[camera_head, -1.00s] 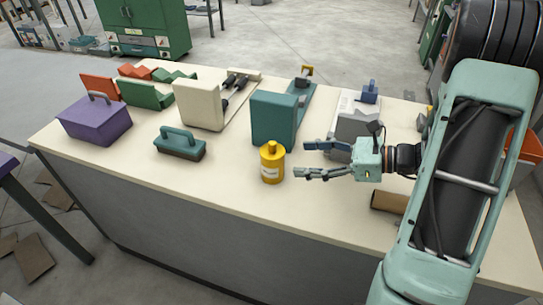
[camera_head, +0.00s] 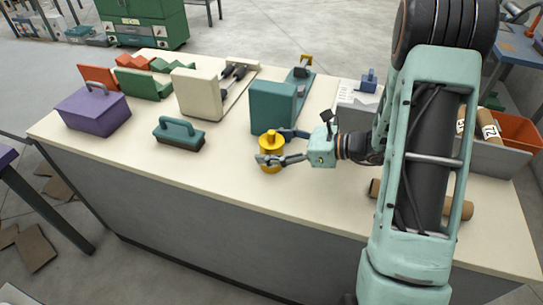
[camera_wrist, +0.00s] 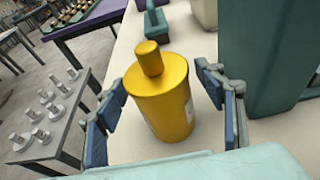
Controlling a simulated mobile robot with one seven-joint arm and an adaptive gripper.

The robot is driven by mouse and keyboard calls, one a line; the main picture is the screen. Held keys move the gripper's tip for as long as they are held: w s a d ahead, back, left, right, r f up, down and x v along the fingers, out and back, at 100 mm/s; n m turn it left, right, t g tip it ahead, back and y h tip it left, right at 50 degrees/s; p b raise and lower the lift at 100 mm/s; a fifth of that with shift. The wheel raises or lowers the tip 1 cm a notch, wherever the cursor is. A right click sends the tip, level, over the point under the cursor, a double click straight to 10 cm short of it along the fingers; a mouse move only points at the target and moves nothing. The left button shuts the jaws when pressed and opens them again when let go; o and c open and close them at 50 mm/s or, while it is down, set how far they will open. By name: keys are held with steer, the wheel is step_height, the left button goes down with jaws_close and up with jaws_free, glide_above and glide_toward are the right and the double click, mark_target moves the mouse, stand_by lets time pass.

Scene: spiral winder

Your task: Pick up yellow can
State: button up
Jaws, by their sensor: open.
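The yellow can (camera_head: 270,149) stands upright on the cream tabletop, in front of a teal block-shaped holder. In the wrist view the can (camera_wrist: 162,98) is large, with a short cylindrical cap and part of a pale label. My gripper (camera_head: 277,147) reaches in from the right with its fingers on either side of the can. In the wrist view my gripper (camera_wrist: 163,108) is open, with one blue-padded finger left of the can and one right. Gaps show between the pads and the can. The can's lower part is partly hidden by the near finger and the gripper body.
The teal holder (camera_head: 273,109) stands close behind the can. A teal-handled brush-like block (camera_head: 179,134) and a purple box (camera_head: 93,111) lie to the left. A grey bin (camera_head: 493,158) and brown rolls are at the right. The table front left of the can is clear.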

steer(key=shift+c, duration=0.6)
steer(key=c, duration=1)
steer(key=shift+c, duration=1)
steer(key=shift+r, duration=0.15)
